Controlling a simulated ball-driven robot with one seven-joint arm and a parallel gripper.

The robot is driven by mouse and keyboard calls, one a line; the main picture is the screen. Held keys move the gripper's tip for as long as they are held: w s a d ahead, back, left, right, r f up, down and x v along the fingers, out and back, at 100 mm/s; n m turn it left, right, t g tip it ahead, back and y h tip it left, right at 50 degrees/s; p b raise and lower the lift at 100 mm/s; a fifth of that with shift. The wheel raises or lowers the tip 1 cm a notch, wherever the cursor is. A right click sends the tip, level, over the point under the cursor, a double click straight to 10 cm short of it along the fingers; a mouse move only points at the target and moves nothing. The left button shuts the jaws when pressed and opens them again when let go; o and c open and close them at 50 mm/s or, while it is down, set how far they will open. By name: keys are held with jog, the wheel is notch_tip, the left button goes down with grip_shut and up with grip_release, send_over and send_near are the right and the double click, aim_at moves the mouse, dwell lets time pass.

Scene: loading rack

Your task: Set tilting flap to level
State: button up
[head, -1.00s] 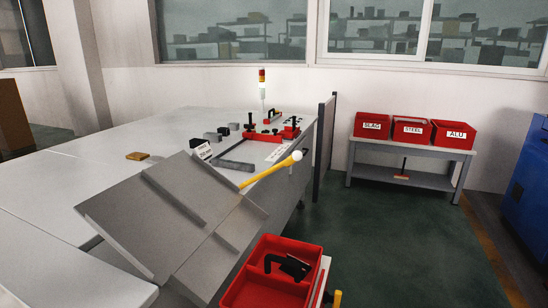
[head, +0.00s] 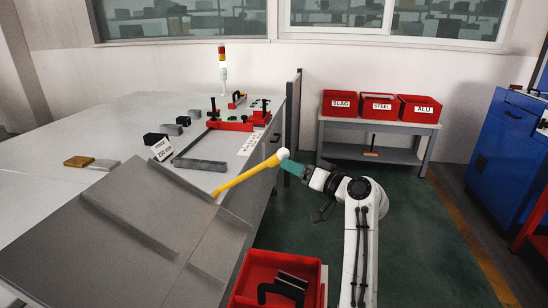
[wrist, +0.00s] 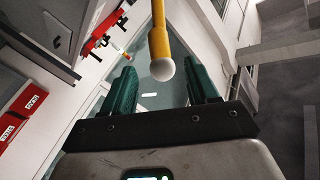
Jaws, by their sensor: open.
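The tilting flap (head: 95,235) is a grey plate with raised ribs, sloping at the left front beside the table. A yellow lever (head: 245,178) with a white ball knob (head: 284,154) sticks out from its upper right edge, pointing up to the right. My gripper (head: 288,164) has teal fingers and is close to the knob from the right. In the wrist view the yellow lever (wrist: 159,30) comes down from the top, and its white knob (wrist: 162,68) lies between the two open fingers of my gripper (wrist: 163,88). I cannot tell whether either finger touches it.
A red bin (head: 258,275) with a black-handled tool stands below the flap. The table (head: 130,125) holds a red clamp fixture (head: 235,124) and several small blocks. Three red labelled bins (head: 380,106) sit on a rear bench.

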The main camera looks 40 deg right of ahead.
aim_at(277, 159)
jog(key=w, duration=0.7)
jog(key=shift+w+a+p, duration=0.25)
jog(key=shift+a+p, duration=0.05)
jog(key=shift+p, duration=0.05)
grip_shut()
